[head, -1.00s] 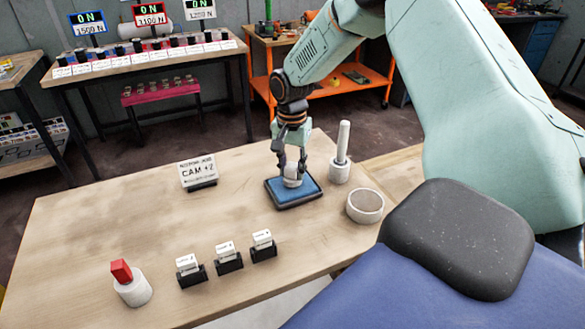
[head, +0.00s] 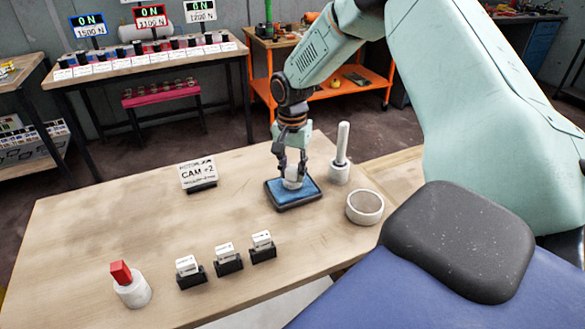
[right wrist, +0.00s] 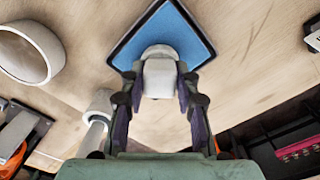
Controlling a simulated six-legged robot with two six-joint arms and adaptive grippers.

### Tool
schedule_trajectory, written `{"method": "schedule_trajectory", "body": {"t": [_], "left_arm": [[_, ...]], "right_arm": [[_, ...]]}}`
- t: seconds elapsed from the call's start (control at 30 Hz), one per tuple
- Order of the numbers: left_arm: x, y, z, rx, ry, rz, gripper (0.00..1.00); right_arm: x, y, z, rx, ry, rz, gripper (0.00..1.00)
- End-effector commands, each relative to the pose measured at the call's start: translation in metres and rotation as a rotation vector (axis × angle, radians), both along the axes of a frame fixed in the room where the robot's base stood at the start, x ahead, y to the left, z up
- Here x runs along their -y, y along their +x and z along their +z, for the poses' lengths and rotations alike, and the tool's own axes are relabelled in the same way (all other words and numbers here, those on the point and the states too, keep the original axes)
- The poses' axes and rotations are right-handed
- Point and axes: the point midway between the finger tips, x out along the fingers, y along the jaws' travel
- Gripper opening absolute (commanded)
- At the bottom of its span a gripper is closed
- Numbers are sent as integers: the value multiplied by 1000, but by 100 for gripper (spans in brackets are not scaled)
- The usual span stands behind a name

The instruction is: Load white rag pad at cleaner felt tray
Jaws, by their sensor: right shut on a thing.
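The cleaner felt tray (head: 307,191) is a dark-rimmed square with a blue felt on the wooden table; its blue felt also shows in the right wrist view (right wrist: 190,28). The white rag pad (head: 292,182) is upright at the felt; in the right wrist view the pad (right wrist: 159,77) sits between the fingers, its rounded far end over the blue. My right gripper (head: 291,170) is shut on the pad from above; its fingers also show in the right wrist view (right wrist: 160,92). I cannot tell whether the pad presses on the felt. My left gripper is not in view.
A white cylinder with a rod (head: 341,160) and an open white ring cup (head: 364,207) stand right of the tray. A "CAM +2" sign (head: 198,175) is at left. Several small card holders and a red-topped white cylinder (head: 130,285) are in front. The table's left middle is clear.

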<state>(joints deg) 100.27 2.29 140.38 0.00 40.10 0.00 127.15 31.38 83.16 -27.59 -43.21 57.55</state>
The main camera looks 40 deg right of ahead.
Motion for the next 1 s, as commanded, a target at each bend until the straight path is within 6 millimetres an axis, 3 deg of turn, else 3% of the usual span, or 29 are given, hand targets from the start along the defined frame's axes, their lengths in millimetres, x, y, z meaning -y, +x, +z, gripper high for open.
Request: {"method": "schedule_trajectory", "body": {"t": [1.0], "left_arm": [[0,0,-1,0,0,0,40]], "right_arm": [[0,0,-7,0,0,0,6]]}}
